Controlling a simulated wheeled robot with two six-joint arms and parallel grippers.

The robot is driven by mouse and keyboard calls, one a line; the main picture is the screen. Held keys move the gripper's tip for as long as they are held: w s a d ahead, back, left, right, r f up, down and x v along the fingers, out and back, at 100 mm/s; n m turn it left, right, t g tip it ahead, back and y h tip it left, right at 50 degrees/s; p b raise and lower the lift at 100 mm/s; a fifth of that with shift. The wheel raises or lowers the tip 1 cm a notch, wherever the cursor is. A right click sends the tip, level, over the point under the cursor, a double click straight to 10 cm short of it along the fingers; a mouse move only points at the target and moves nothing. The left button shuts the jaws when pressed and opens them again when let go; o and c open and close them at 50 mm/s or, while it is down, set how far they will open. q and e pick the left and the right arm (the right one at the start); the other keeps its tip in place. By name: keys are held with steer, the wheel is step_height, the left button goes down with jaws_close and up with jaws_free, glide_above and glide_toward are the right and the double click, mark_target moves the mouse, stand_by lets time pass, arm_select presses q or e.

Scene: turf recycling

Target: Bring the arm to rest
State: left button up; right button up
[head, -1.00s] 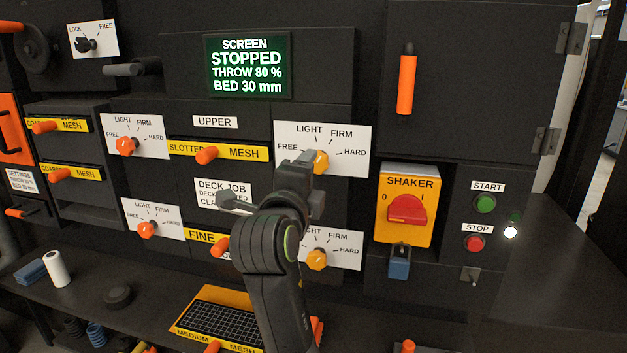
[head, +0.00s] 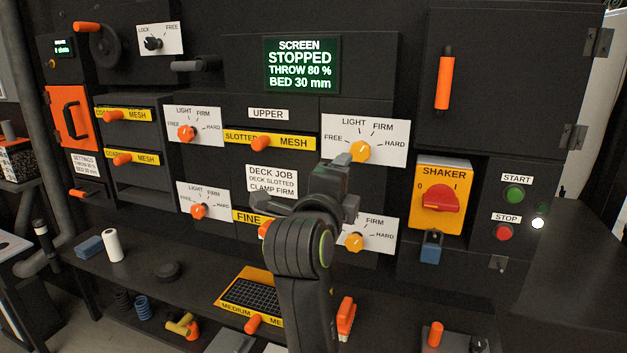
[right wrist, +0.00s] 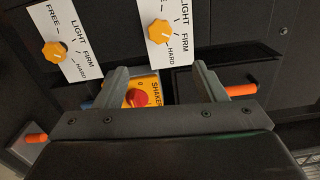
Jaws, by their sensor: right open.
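My right arm rises from the bottom middle of the head view. Its gripper (head: 336,182) is in front of the panel, below and left of the upper right clamp knob (head: 361,151). It partly covers the lower right dial plate (head: 376,222). In the right wrist view the two fingers (right wrist: 160,88) stand well apart with nothing between them. The yellow shaker plate (right wrist: 149,84) shows in the gap behind them, apart from the fingers. My left gripper is out of view.
The screen (head: 301,64) reads STOPPED, throw 80 %, bed 30 mm. The shaker switch (head: 440,197) is on the right, beside the green start (head: 513,194) and red stop (head: 503,232) buttons. Below, a medium mesh tray (head: 255,292) and an orange-topped brush (head: 346,316) lie low.

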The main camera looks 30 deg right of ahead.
steer(key=s+d+f+n+g+y, duration=0.3)
steer(key=f+n, duration=0.5)
steer(key=f, duration=0.6)
steer(key=s+f+n+y, duration=0.3)
steer(key=s+f+n, duration=0.3)
steer(key=f, duration=0.8)
steer(key=s+a+f+n+g+y, duration=0.1)
steer(key=s+f+n+g+y, duration=0.2)
steer(key=s+f+n, duration=0.65)
steer(key=s+a+f+n+g+y, duration=0.15)
steer(key=s+f+n+g, duration=0.35)
steer(key=s, duration=0.7)
step_height(320, 180, down, 26)
steer(key=d+r+m+y, duration=0.1)
steer(key=d, duration=0.1)
steer(key=s+a+f, duration=0.1)
steer(key=s+f, duration=1.4)
steer(key=f, duration=0.1)
steer(key=shift+a+f, duration=0.3)
steer(key=shift+f, duration=0.1)
